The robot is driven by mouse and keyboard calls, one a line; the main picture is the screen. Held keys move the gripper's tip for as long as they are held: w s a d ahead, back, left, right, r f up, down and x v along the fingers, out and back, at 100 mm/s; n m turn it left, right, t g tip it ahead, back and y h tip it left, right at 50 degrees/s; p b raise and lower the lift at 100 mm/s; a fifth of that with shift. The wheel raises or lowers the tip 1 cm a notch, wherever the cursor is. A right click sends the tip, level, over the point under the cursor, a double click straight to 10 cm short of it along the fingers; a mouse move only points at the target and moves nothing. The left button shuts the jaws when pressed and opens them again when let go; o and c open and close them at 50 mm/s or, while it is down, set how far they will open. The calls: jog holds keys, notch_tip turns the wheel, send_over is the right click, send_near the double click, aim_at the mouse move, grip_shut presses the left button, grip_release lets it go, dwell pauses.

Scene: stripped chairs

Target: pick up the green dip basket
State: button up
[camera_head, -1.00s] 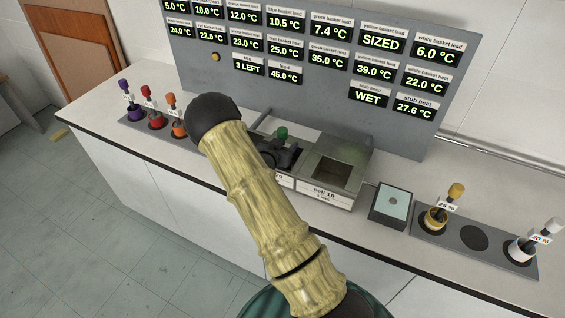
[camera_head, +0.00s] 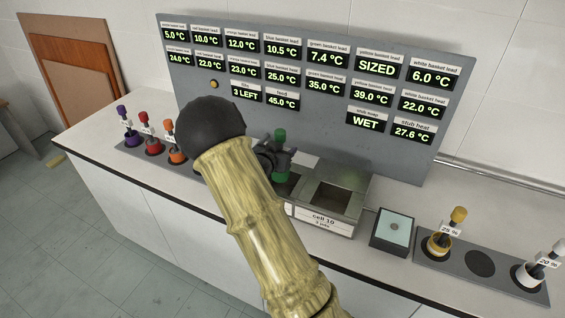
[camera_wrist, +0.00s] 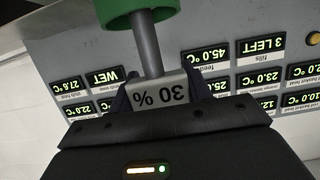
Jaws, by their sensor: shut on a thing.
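The green dip basket (camera_head: 280,137) shows its green top and part of its green lower body above the left side of the cell 10 unit (camera_head: 325,221). My gripper (camera_head: 279,157) is shut on its stem at the tag. In the wrist view, the fingers of my gripper (camera_wrist: 155,90) flank an upside-down "30 %" tag, and a grey rod runs from it to a green part of the basket (camera_wrist: 138,10). The basket looks raised; my arm hides part of the unit beneath it.
Purple (camera_head: 127,138), red (camera_head: 151,144) and orange baskets (camera_head: 176,150) stand in a rack at left. Yellow (camera_head: 437,242) and white baskets (camera_head: 529,272) stand at right, with an empty round slot (camera_head: 480,263) between them. A grey display panel (camera_head: 300,110) rises behind. A small scale-like box (camera_head: 393,231) sits right of the unit.

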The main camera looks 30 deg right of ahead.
jog(key=shift+r, duration=0.6)
